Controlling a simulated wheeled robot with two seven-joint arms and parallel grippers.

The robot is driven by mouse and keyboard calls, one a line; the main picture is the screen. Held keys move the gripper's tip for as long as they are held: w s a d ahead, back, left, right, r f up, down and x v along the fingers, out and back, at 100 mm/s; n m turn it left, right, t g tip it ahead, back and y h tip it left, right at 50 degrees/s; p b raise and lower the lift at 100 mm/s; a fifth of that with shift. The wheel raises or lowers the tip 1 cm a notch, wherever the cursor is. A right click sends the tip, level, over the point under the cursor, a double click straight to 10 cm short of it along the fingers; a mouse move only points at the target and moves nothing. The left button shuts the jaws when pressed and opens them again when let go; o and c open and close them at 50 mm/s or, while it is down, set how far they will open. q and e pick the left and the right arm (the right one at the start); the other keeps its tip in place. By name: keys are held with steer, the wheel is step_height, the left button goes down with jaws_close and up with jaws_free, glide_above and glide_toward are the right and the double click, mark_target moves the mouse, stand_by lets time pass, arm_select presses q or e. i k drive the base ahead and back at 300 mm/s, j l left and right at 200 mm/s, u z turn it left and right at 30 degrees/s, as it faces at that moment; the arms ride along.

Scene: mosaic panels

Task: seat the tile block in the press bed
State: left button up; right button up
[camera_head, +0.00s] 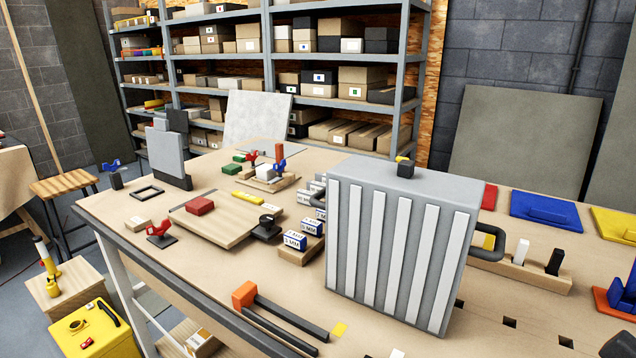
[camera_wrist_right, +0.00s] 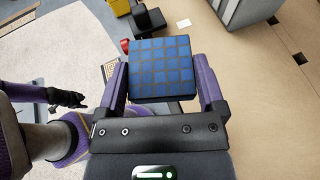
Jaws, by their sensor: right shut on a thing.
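My right gripper (camera_wrist_right: 165,85) is shut on a blue block (camera_wrist_right: 162,66) in the right wrist view. The block's face is marked with a dark grid, and a purple finger lies against each side. The block is held above the tan worktop, and its underside is hidden. Neither this gripper nor the block is clearly visible in the head view. At the left of the wrist view, a purple link of mine ends in a dark part, seemingly my left gripper (camera_wrist_right: 68,98); its jaw state is unclear. I cannot pick out the press bed for certain.
A large grey ribbed box (camera_head: 402,250) with side handles stands on the workbench (camera_head: 365,340) and hides what is behind it. Small blue-and-white boxes (camera_head: 300,240) stand beyond.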

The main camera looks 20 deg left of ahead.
mark_target(147, 193)
steer(key=i+j, duration=0.1)
steer(key=j, duration=0.5)
steer(key=i+j, duration=0.1)
steer(key=j, duration=0.45)
steer(key=i+j, duration=0.1)
steer(key=j, duration=1.1)
steer(key=i+j, duration=0.15)
steer(key=j, duration=0.4)
steer(key=i+j, duration=0.55)
steer(key=j, duration=0.15)
steer(key=i+j, duration=0.5)
steer(key=j, duration=0.15)
steer(key=j+u, duration=0.05)
